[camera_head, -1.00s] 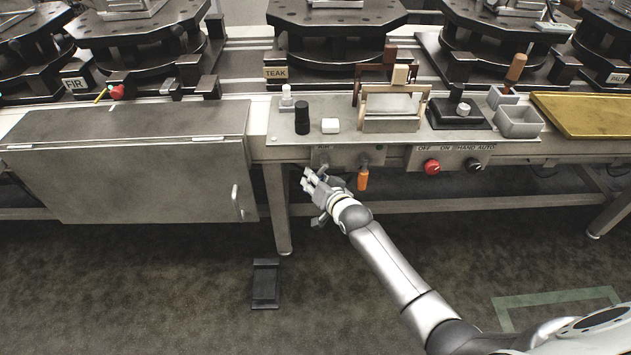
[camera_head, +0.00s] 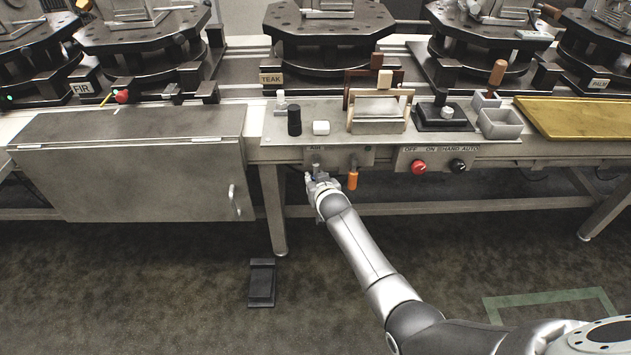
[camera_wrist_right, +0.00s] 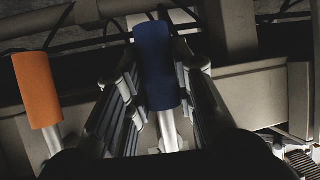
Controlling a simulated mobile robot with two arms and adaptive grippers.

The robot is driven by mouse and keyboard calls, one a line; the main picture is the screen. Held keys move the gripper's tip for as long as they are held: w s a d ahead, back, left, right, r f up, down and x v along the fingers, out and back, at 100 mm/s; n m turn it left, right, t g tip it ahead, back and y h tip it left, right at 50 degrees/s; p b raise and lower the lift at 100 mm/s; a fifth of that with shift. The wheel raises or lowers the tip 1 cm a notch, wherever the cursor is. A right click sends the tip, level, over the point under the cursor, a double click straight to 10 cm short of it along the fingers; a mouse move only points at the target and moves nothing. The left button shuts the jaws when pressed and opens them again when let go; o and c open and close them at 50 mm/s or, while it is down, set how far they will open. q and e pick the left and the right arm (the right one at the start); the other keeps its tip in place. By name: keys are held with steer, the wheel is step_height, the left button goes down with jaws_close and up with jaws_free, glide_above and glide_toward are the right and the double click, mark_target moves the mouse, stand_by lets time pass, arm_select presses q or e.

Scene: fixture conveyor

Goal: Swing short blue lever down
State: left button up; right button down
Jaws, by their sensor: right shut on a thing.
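The short blue lever (camera_wrist_right: 154,65) shows in the right wrist view as a dark blue handle on a bright metal stem. It stands between the fingers of my right gripper (camera_wrist_right: 155,95), which is shut on it. In the head view my right gripper (camera_head: 318,180) is at the front face of the bench, under the panel edge, and hides the blue handle. An orange-handled lever (camera_head: 353,180) hangs just to the right of the gripper. It shows at the left in the right wrist view (camera_wrist_right: 37,90), apart from the fingers. My left gripper is not in view.
Right of the levers are a red knob (camera_head: 418,167) and a black knob (camera_head: 458,165) on a labelled panel. A metal cabinet (camera_head: 130,165) stands at the left. A black foot pedal (camera_head: 262,283) lies on the floor. The floor before the bench is otherwise mostly open.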

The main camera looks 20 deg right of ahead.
stand_by(0.3)
steer(key=c, duration=1.3)
jaws_free()
steer(key=shift+o, duration=0.5)
steer(key=shift+s+r, duration=0.25)
steer(key=shift+s, duration=0.3)
steer(key=v, duration=1)
steer(key=shift+s+r, duration=0.25)
steer(key=shift+s, duration=0.05)
steer(key=shift+a, duration=0.1)
